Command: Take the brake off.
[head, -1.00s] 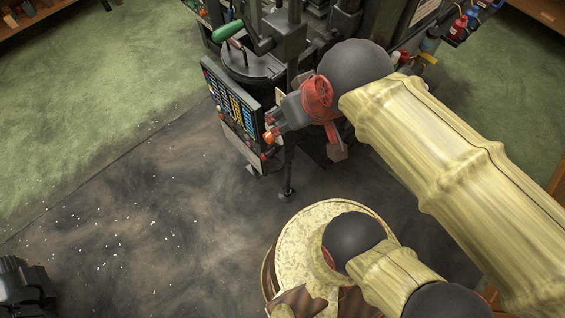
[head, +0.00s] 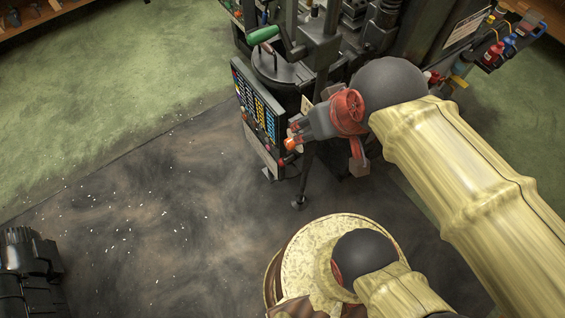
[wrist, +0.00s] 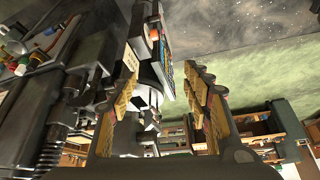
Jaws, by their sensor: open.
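The type caster (head: 300,72) stands at the top centre in the head view. I cannot tell for sure which part is its brake. A green-handled lever (head: 263,35) stands on its top. An orange knob (head: 290,144) sits at the side of its keyed panel (head: 258,112); the wrist view also shows the knob (wrist: 154,34) and the panel (wrist: 167,72). My gripper (head: 297,131) is beside the panel, close to the knob in the head view. In the wrist view my gripper (wrist: 163,70) is open, with nothing between its fingertips; contact with the knob cannot be told.
Red and blue bottles (head: 502,47) stand on a shelf at the right of the machine. A dark machine part (head: 30,270) is at the lower left. The dark floor (head: 150,200) left of the machine is clear apart from small white bits.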

